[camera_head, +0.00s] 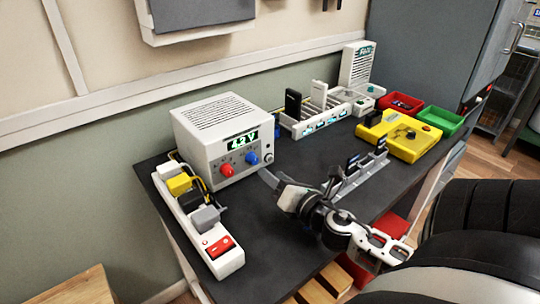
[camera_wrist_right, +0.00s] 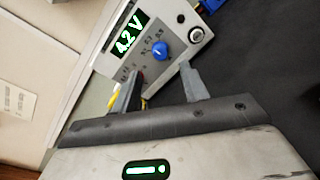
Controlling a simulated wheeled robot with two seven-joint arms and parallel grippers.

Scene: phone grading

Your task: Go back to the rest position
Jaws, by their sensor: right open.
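My right gripper (camera_head: 272,181) reaches in from the lower right, over the dark table top in front of the power supply. In the right wrist view its two fingers (camera_wrist_right: 161,76) are spread apart with nothing held between them. They point toward the front of the white power supply (camera_head: 222,135), which reads 4.2 V and has a red and a blue knob. The power supply also fills the upper middle of the right wrist view (camera_wrist_right: 185,22). My left gripper is not in view.
A white power strip (camera_head: 224,262) with plugs lies at the left table edge. A grey slotted rack (camera_head: 360,176) stands just right of my gripper. Behind are a white phone dock (camera_head: 318,122), a yellow device (camera_head: 405,140), a red bin (camera_head: 400,103) and a green bin (camera_head: 440,120).

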